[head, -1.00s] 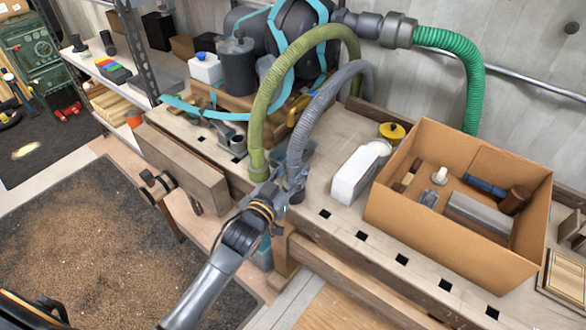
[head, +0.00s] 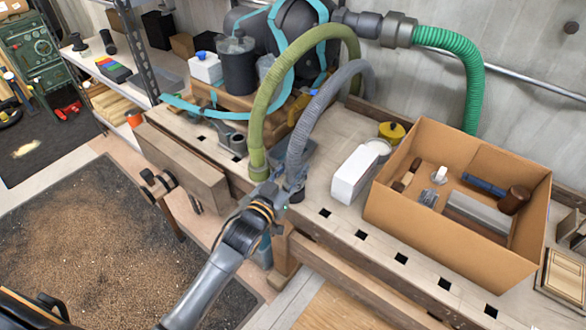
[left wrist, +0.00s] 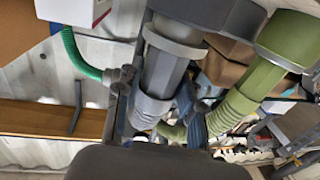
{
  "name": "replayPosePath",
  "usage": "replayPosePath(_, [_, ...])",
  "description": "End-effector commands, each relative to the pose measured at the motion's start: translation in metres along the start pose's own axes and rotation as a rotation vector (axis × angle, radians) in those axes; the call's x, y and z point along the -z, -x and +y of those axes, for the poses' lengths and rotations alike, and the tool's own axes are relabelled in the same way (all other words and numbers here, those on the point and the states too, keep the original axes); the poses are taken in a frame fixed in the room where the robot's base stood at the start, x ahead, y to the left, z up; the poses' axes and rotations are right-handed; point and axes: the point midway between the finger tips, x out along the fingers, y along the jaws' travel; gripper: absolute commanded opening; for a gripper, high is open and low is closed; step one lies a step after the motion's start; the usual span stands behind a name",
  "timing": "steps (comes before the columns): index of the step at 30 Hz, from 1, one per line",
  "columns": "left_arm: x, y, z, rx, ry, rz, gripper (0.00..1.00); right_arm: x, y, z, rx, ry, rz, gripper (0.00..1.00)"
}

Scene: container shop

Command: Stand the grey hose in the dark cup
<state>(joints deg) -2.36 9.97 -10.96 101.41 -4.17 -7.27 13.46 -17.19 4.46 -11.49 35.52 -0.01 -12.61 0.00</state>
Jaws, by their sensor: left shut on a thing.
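The grey ribbed hose (head: 319,107) arches down from the back of the bench, with its lower end near the front edge. My left gripper (head: 285,192) is shut on that lower end, beside the green hose's end. In the left wrist view the grey hose's collared end (left wrist: 160,78) lies between my fingers. A small dark-mouthed cup (head: 237,144) stands on the bench, left of the olive-green hose (head: 258,115); I cannot tell surely that it is the dark cup. The grey hose's mouth is hidden in the head view. My right gripper is not in view.
A cardboard box (head: 400,215) with several items stands to the right, next to a white box (head: 354,174). A dark canister (head: 238,66) and a white bottle (head: 205,67) are behind the cup. The olive-green hose stands close to my gripper.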

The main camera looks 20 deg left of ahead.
Motion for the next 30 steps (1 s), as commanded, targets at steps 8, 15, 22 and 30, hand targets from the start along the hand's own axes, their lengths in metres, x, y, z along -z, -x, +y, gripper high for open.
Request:
replayPosePath(8, [0.0,0.0,0.0,0.0,0.0,0.003,0.0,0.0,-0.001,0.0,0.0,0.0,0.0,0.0])
replayPosePath(15, [-0.005,0.0,0.0,0.0,0.0,0.003,0.0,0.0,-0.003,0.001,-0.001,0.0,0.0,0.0])
replayPosePath(22, [-0.01,0.0,0.0,0.0,0.0,0.003,0.0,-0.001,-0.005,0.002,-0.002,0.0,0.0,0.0])
replayPosePath(30, [-0.01,0.0,0.0,0.0,0.0,0.003,0.42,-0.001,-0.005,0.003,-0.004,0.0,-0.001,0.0])
